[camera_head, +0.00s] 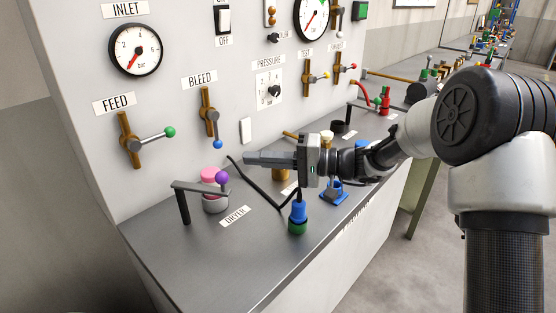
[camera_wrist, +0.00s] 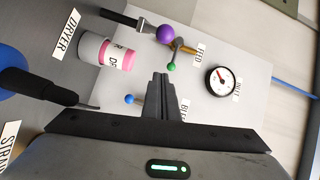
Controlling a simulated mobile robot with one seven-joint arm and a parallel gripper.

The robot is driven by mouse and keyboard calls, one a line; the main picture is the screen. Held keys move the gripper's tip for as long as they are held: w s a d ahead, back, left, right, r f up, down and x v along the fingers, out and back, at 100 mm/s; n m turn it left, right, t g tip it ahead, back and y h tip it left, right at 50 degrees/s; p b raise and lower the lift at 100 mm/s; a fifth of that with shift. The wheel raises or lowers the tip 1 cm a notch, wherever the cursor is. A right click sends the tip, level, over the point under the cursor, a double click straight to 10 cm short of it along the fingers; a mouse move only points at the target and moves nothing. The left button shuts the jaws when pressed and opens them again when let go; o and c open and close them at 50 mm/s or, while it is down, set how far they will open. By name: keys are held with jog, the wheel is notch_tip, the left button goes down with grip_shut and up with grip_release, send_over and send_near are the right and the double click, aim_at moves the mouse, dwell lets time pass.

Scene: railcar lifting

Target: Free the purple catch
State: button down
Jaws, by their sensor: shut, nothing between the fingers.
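The purple catch is a purple ball (camera_head: 222,177) at the end of a flat dark bar (camera_head: 195,187) on an upright post. The bar lies across the top of the pink-capped dryer canister (camera_head: 209,174), whose base sits in a grey cup (camera_head: 215,204). In the wrist view the purple ball (camera_wrist: 165,33) is beyond my fingertips, near the top, and the pink-and-white canister (camera_wrist: 107,52) is to their left. My gripper (camera_head: 248,159) is shut and empty, above and to the right of the ball in the head view, apart from it. It also shows in the wrist view (camera_wrist: 161,76).
The panel behind carries the FEED valve (camera_head: 130,139) with a green knob and the BLEED valve (camera_head: 209,116) with a blue knob. A black bent hose or rod (camera_head: 262,190) and a blue-green fitting (camera_head: 298,217) stand right of the canister. The bench's front left (camera_head: 190,260) is clear.

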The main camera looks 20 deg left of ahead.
jog(key=shift+s+a+f, duration=0.2)
jog(key=shift+s+a, duration=0.45)
jog(key=shift+s, duration=0.35)
jog(key=shift+s+a+f, duration=0.2)
jog(key=shift+s+a, duration=0.4)
jog(key=shift+s, duration=0.35)
jog(key=shift+s+f+b, duration=0.1)
jog(key=shift+s+b, duration=0.05)
jog(key=shift+b, duration=0.15)
